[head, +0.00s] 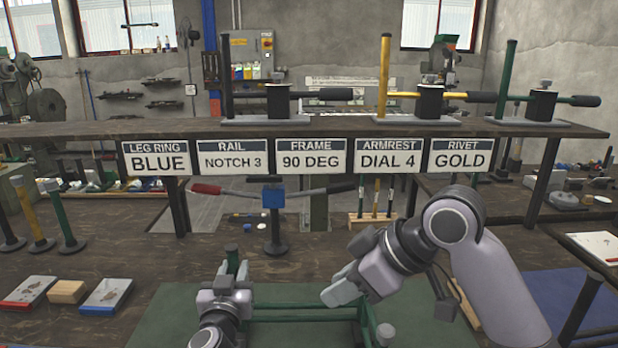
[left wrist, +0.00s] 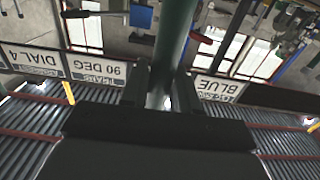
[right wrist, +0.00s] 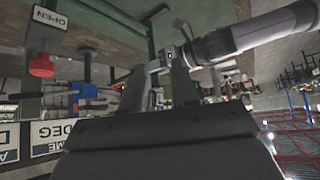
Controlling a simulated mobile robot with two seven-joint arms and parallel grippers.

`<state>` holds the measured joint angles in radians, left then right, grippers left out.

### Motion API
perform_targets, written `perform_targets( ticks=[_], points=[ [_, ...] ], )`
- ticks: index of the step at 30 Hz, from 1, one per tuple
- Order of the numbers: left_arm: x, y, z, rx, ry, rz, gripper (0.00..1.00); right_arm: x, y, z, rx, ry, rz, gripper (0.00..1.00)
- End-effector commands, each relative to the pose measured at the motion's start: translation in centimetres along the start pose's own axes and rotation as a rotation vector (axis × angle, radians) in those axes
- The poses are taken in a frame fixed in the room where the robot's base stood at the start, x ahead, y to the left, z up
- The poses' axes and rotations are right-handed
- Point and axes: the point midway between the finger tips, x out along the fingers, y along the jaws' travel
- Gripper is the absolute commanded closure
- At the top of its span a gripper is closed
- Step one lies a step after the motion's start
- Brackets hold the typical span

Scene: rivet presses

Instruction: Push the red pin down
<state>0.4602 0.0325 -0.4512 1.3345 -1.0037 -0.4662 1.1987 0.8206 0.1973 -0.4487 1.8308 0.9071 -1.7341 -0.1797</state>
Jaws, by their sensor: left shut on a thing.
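The red pin (right wrist: 41,66) shows in the right wrist view as a red knob with a wider head, at the left beside a white OPEN label (right wrist: 46,18). I cannot make it out in the head view. My right gripper (head: 342,283) is above the green frame (head: 300,318); its fingers (right wrist: 159,90) look parted with nothing between them, and the red pin is off to their left, apart from them. My left gripper (head: 234,270) is shut on a green post (left wrist: 172,45), which runs between its fingers in the left wrist view.
A shelf (head: 320,130) with several presses and label plates stands behind. A blue stand (head: 273,205) with a red-tipped bar is beyond the green frame. Two boxes (head: 107,294) (head: 27,290) and a wooden block (head: 67,291) lie on the bench at left.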

Motion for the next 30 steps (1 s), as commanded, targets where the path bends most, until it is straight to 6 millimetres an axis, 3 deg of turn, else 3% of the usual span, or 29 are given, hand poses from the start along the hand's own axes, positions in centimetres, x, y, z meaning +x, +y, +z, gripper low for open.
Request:
perform_targets(
  ticks=[1,2,11,21,27,30],
  points=[
    [0.0,0.1,-0.2,-0.006,0.004,0.001,1.0,0.1,0.1,0.2,0.001,0.01,-0.007,0.54],
    [0.0,0.0,-0.2,-0.006,0.004,0.001,1.0,0.2,0.1,0.2,0.0,0.021,-0.015,0.45],
    [0.0,0.0,-0.2,-0.006,0.004,0.001,1.0,0.8,2.6,2.3,-0.004,0.357,-0.105,0.45],
    [0.0,0.0,-0.3,-0.005,0.004,0.001,1.0,-2.2,9.4,7.9,0.076,0.764,0.101,0.45],
    [0.0,0.1,-0.3,-0.006,0.004,0.001,1.0,-3.8,11.8,10.5,0.108,0.847,0.222,0.45],
    [0.0,0.1,-0.2,-0.006,0.004,0.001,1.0,-4.0,12.3,10.8,0.113,0.859,0.246,0.45]
  ],
)
